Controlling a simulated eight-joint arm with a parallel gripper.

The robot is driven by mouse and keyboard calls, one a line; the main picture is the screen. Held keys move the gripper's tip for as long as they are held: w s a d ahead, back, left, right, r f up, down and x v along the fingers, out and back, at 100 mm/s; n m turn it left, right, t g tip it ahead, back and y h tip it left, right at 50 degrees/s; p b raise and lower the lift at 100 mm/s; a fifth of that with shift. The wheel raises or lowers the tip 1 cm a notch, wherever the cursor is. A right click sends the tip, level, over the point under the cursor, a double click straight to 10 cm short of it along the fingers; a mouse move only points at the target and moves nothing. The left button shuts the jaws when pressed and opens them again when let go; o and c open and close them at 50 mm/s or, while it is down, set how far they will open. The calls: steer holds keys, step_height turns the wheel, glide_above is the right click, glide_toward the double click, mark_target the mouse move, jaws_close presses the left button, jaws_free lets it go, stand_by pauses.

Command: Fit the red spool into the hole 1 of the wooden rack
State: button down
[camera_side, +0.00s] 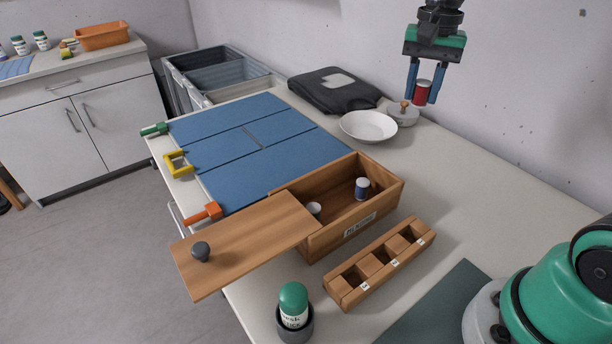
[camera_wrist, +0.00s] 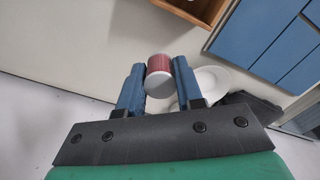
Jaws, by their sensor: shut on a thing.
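My gripper (camera_side: 420,88) is shut on the red spool (camera_side: 421,93), high above the back of the table near the wall. In the wrist view the spool (camera_wrist: 160,72) sits between the two blue fingers, its white end facing the camera. The wooden rack (camera_side: 379,262) stands at the front right of the table, far below and in front of my gripper. It has three square holes with small white labels; the numbers are too small to read. No spool shows in the rack.
A green-capped bottle (camera_side: 293,302) stands in front.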

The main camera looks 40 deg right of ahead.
step_height(320, 180, down, 18)
steer(key=shift+f, duration=0.25)
stand_by(0.3)
steer(key=shift+f, duration=0.1)
steer(key=c, duration=0.9)
jaws_free()
steer(key=shift+o, duration=0.2)
step_height(320, 180, up, 12)
steer(key=s+a+n+t, duration=0.1)
steer(key=a+n+t, duration=0.1)
steer(key=n, duration=0.1)
steer(key=s+a+r+n+t, duration=0.1)
steer(key=a+n+t, duration=0.1)
steer(key=a+n, duration=0.1)
steer(key=s+a+n+t, duration=0.1)
steer(key=a+n, duration=0.1)
steer(key=n, duration=0.1)
steer(key=shift+a+r+t, duration=0.15)
steer(key=shift+t, duration=0.25)
steer(key=shift+s+a+n+t, duration=0.15)
steer(key=shift+a+n+t, duration=0.5)
steer(key=shift+n, duration=0.55)
steer(key=shift+c, duration=0.3)
